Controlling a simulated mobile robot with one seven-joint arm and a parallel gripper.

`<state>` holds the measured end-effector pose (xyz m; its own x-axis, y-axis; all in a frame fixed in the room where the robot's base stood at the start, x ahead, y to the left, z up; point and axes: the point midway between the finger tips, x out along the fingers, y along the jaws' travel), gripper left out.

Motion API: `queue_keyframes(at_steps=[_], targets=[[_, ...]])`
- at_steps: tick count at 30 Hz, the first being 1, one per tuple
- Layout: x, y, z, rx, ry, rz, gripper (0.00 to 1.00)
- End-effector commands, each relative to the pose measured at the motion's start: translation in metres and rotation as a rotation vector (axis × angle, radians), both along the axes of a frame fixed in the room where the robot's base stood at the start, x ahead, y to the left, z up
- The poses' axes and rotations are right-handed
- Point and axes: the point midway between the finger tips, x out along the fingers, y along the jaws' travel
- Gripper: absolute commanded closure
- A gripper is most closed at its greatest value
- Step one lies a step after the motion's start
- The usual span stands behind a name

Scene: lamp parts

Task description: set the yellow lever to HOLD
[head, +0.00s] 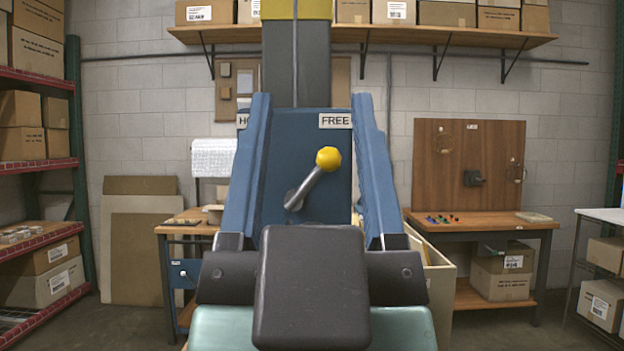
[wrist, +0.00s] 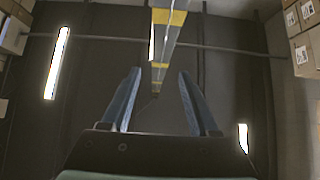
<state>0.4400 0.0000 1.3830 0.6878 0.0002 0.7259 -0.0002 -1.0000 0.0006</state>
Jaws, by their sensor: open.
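The lever is a grey metal rod with a yellow knob (head: 328,159), mounted on a blue panel (head: 335,205). It leans up and to the right, towards the FREE label (head: 335,121). A second label (head: 242,121) at the panel's upper left shows only "HO"; the rest is hidden behind my left finger. My gripper (head: 312,97) is open, its blue fingers pointing up on either side of the lever in the head view. I see no contact with the lever. In the wrist view my gripper (wrist: 160,72) is empty, and the lever is not visible.
A grey post (head: 296,65) with a yellow band rises above the panel. A workbench (head: 480,219) with a wooden board stands at right, and another bench is partly hidden at left. Shelves with boxes (head: 38,138) line the left side. Open floor shows at left.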

Motion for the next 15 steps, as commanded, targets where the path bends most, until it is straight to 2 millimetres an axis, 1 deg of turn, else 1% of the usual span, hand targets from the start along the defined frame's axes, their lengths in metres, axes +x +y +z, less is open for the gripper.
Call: queue_keyframes(at_steps=[1, 2, 3, 5, 9, 10, 15], targets=[[0.000, 0.000, 0.000, 0.001, 0.001, 0.001, 0.49], [0.001, 0.000, 0.001, 0.003, 0.004, 0.004, 0.54], [0.003, -0.001, 0.001, 0.010, 0.010, 0.012, 0.62], [0.007, -0.003, 0.003, 0.026, 0.027, 0.032, 0.72], [0.025, -0.011, 0.005, 0.122, 0.108, 0.133, 0.98], [0.030, -0.013, 0.004, 0.153, 0.132, 0.162, 1.00], [0.055, -0.030, -0.004, 0.377, 0.277, 0.342, 1.00]])
